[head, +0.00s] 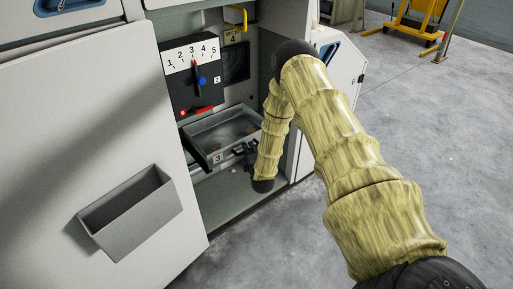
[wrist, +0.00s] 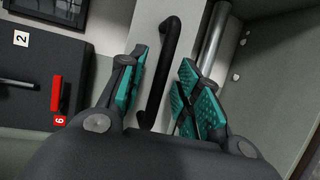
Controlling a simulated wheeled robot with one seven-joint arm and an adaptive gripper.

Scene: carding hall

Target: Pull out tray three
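Tray three (head: 218,158) is a grey metal tray with a white label "3" on its front. It sits inside the open machine bay, and its open top shows in the head view. Its front carries a black bar handle (wrist: 165,75), seen in the wrist view. My gripper (wrist: 162,82) is open, with one teal-padded finger on each side of the handle and visible gaps beside it. In the head view my gripper (head: 246,151) is at the tray's front, and my arm hides the tray's right end.
A white door (head: 90,130) with a grey bin (head: 135,212) stands at the left. The bay floor below the tray looks mostly clear; open concrete floor (head: 260,260) lies in front.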

